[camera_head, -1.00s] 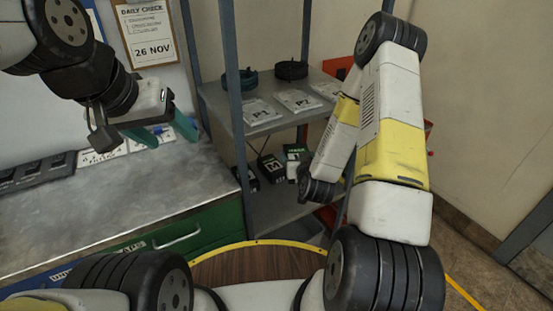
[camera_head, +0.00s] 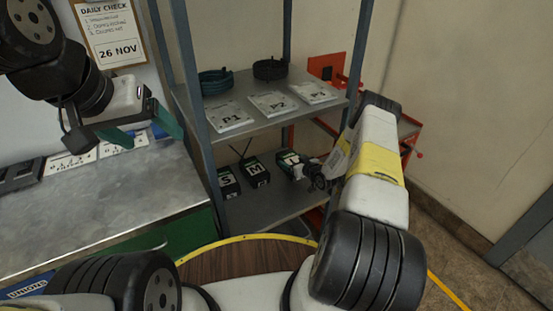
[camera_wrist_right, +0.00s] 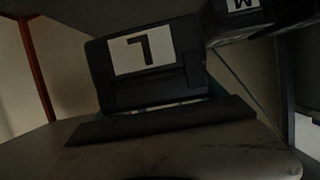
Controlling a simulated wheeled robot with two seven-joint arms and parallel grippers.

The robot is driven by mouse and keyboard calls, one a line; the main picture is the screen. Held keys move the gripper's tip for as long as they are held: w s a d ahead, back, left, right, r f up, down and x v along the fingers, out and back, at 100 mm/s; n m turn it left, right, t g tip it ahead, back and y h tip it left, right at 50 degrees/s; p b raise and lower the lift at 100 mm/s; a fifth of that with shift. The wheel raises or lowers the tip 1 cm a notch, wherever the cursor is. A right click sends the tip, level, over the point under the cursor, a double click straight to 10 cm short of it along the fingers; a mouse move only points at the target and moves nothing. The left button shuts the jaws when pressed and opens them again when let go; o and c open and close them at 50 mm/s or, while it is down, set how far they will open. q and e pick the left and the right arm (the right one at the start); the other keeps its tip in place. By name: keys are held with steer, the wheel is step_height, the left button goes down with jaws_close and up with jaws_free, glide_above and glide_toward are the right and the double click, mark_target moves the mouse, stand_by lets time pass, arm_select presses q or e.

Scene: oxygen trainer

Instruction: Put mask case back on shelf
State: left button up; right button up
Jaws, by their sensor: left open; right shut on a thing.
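The black mask case marked L (camera_wrist_right: 145,62) fills the middle of the right wrist view. In the head view the same case (camera_head: 289,164) is at the lower shelf (camera_head: 270,207), right of the M case. My right gripper (camera_head: 306,172) is shut on it, and its fingers are mostly hidden in the head view. I cannot tell whether the case touches the shelf. The M case (camera_head: 256,172) and the S case (camera_head: 228,183) stand on the same shelf to the left. My left gripper (camera_head: 146,128) is open and empty above the metal counter.
The upper shelf holds packets P1 (camera_head: 229,116), P2 (camera_head: 273,104) and a third, plus two coiled hoses (camera_head: 270,69). Grey shelf posts (camera_head: 184,80) flank the bay. Red brackets (camera_head: 409,135) are at the right. The metal counter (camera_head: 110,205) has clear room.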

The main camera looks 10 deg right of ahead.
steer(key=shift+f, duration=2.7)
steer(key=shift+f, duration=0.15)
steer(key=o, duration=2)
steer(key=v, duration=1.2)
